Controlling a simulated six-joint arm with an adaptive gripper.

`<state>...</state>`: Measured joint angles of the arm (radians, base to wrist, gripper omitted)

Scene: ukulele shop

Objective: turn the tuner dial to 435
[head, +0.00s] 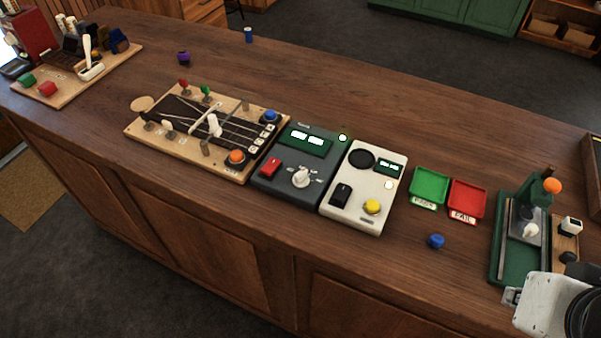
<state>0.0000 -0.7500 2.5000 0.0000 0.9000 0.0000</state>
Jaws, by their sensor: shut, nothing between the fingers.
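The dark grey tuner box (262,186) sits mid-counter between the stringed wooden board and a cream box. Its white dial (300,177) is on the lower right of its top face, with small labels around it that are too small to read. A red rocker switch (270,167) is left of the dial. A green display (305,140) above has bright windows with unreadable figures, and a pale green lamp (342,138) glows at the upper right corner. My gripper's fingertips do not show; only a white and black part of my arm is at the lower right, far from the dial.
The cream box (352,207) with a black switch and yellow button adjoins the tuner on the right. The stringed board (190,150) adjoins it on the left. Green (429,187) and red (467,200) trays, a blue knob (436,241) and a green press (508,260) stand farther right.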

